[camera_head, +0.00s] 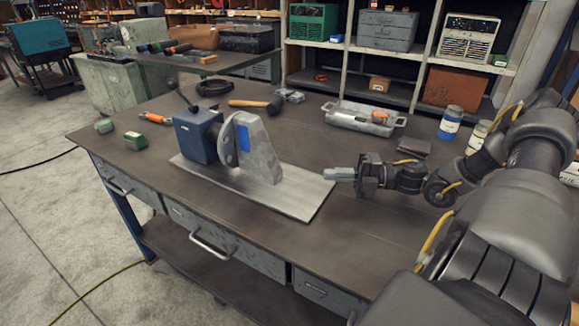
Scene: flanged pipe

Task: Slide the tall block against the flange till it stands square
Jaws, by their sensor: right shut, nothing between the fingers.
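The tall grey block (262,152) stands upright on a flat metal plate (300,198), with a blue patch on its face. The round flange (229,140) is just to its left, on the blue vise-like holder (197,138). The block overlaps the flange's edge in this view, so I cannot tell whether they touch or whether the block is square to it. My right gripper (335,174) is shut and empty, right of the block and apart from it, over the right side of the plate. My left gripper is not in view.
A hammer (258,104) and a metal tray (362,118) lie behind the plate. A blue-labelled jar (451,122) stands at the back right. The bench's front strip is clear.

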